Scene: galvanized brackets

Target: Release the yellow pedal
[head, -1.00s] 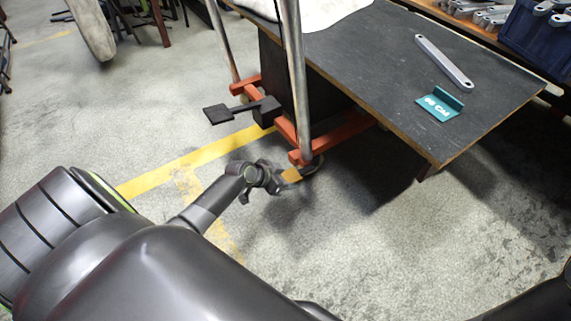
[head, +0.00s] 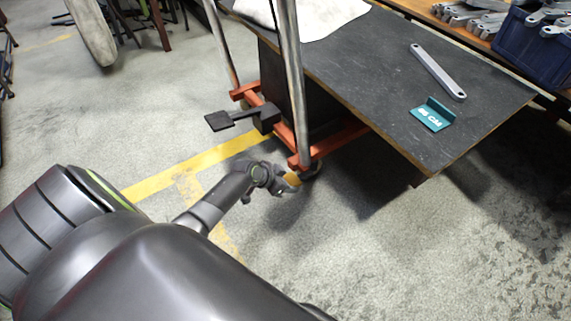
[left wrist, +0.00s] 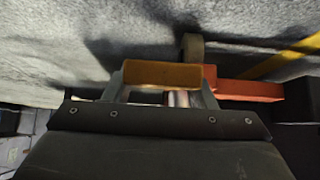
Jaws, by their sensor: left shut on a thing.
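The yellow pedal (head: 292,179) is low at the foot of the orange-framed cart, by the caster (head: 312,169). My left gripper (head: 281,184) reaches it from the left, just above the floor. In the left wrist view the pedal (left wrist: 160,75) is an orange-yellow bar lying across between the two grey fingers (left wrist: 161,88). The fingers are shut on its two ends. The caster (left wrist: 193,47) and the orange frame (left wrist: 245,90) show just beyond it. The far side of the pedal is hidden. My right gripper is out of view.
A metal post (head: 290,80) rises above the pedal. A black foot lever (head: 232,117) sticks out left. The floor in front is clear.

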